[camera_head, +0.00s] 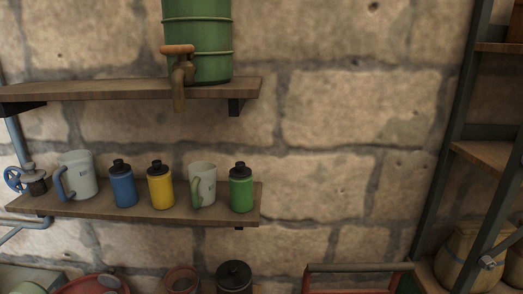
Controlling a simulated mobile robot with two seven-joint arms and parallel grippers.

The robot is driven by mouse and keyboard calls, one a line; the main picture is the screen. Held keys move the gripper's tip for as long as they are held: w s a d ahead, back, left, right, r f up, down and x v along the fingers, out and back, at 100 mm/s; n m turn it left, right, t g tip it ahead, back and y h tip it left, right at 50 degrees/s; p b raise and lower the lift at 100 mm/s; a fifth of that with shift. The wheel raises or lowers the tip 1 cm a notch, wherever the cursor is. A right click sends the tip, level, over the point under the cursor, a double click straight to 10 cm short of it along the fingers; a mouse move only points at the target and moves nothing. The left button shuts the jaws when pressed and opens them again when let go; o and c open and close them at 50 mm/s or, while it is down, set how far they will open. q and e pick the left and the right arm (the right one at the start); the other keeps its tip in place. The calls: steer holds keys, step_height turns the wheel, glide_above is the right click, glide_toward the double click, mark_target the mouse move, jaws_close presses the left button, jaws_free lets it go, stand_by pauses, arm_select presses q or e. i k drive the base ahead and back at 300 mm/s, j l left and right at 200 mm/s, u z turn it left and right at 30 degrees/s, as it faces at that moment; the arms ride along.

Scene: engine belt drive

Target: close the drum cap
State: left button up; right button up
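A green drum (212,45) stands on the upper wooden shelf, and its top is cut off by the picture's upper edge. A brown tap (181,70) with an orange-brown handle (177,49) sits at its lower front. I cannot see a cap on the visible part of the drum. A tan barrel-like container (457,252) with a grey metal fitting (487,263) is at the lower right, partly cut off. Neither of my grippers shows in this view.
The lower shelf (225,212) holds mugs and blue (122,186), yellow (160,187) and green (241,189) bottles. A black lidded pot (234,275) and a red-framed item (358,268) are at the bottom. A dark rack (455,140) stands right; bare stone wall lies between.

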mark_target(109, 280)
steer(key=u, duration=1.25)
steer(key=i+j+u, duration=0.15)
steer(key=i+j, duration=0.15)
steer(key=i+j+u, duration=0.15)
steer(key=i, duration=0.35)
